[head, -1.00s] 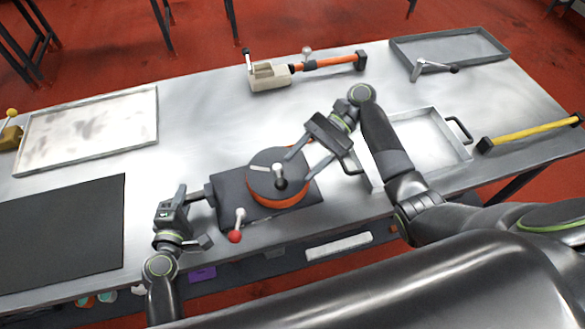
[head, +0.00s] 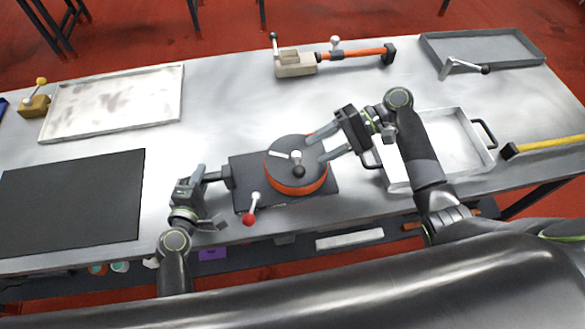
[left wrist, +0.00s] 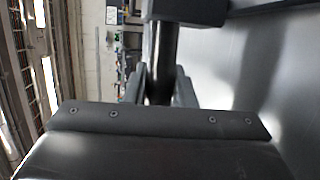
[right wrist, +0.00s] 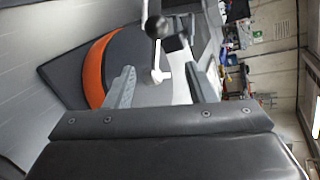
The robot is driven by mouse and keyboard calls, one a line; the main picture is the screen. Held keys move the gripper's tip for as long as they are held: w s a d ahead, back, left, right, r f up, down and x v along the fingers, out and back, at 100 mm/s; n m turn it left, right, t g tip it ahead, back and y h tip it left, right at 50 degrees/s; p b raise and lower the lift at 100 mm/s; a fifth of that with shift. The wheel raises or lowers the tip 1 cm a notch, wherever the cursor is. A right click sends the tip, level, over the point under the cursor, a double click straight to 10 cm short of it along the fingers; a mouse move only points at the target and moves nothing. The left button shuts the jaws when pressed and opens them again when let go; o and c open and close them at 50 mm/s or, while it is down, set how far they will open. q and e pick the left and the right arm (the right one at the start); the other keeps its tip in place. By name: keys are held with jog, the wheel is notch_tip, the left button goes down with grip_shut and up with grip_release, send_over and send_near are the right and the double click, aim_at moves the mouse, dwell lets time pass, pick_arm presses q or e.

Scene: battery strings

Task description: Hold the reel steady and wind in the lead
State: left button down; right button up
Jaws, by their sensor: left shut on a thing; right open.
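The reel (head: 286,147) is a dark disc with an orange band, lying flat on a dark base plate (head: 318,197). On top are a pale crank arm and a dark ball knob (head: 299,171). My left gripper (head: 203,181) is shut on the dark bar handle (head: 218,177) at the base's left side; the bar (left wrist: 161,65) also runs between its fingers in the left wrist view. My right gripper (head: 316,147) is open over the reel's far right edge. In the right wrist view the ball knob (right wrist: 157,27) shows beyond and between its spread fingers. I cannot single out the lead.
A red-knobbed lever (head: 249,218) stands at the base's front edge. A handled tray (head: 396,184) lies right of the reel. A black mat (head: 70,205) and pale tray (head: 112,128) are at left. An orange-shafted tool (head: 355,53) lies behind. The table between is clear.

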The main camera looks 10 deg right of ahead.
aim_at(301, 172)
jog(key=n, duration=0.1)
jog(key=n+t, duration=0.1)
jog(key=n, duration=0.2)
jog(key=shift+w+d+f+t, duration=0.2)
jog(key=shift+w+d+t, duration=0.1)
jog(key=shift+w, duration=0.1)
jog(key=n+t, duration=0.1)
jog(key=n, duration=0.3)
jog(key=shift+w+d+t, duration=0.2)
jog(key=shift+w+t, duration=0.15)
jog(key=shift+t, duration=0.05)
jog(key=n, duration=0.1)
jog(key=n+t, duration=0.1)
jog(key=n, duration=0.1)
jog(key=shift+w+d+f+n, duration=0.1)
jog(key=shift+d+n, duration=0.15)
jog(key=shift+n, duration=0.15)
jog(key=shift+s+f+n+t+y, duration=0.1)
jog(key=shift+s+n+t+y, duration=0.15)
jog(key=shift+n, duration=0.3)
jog(key=shift+s+n+t+y, duration=0.15)
jog(key=shift+n+t, duration=0.1)
jog(key=shift+n, duration=0.3)
jog(key=s+a+n+t+y, duration=0.1)
jog(key=s+a+n+y, duration=0.2)
jog(key=s+n, duration=0.35)
jog(key=shift+m, duration=0.35)
jog(key=x, duration=0.6)
jog(key=shift+a+f, duration=0.3)
jog(key=shift+a, duration=0.15)
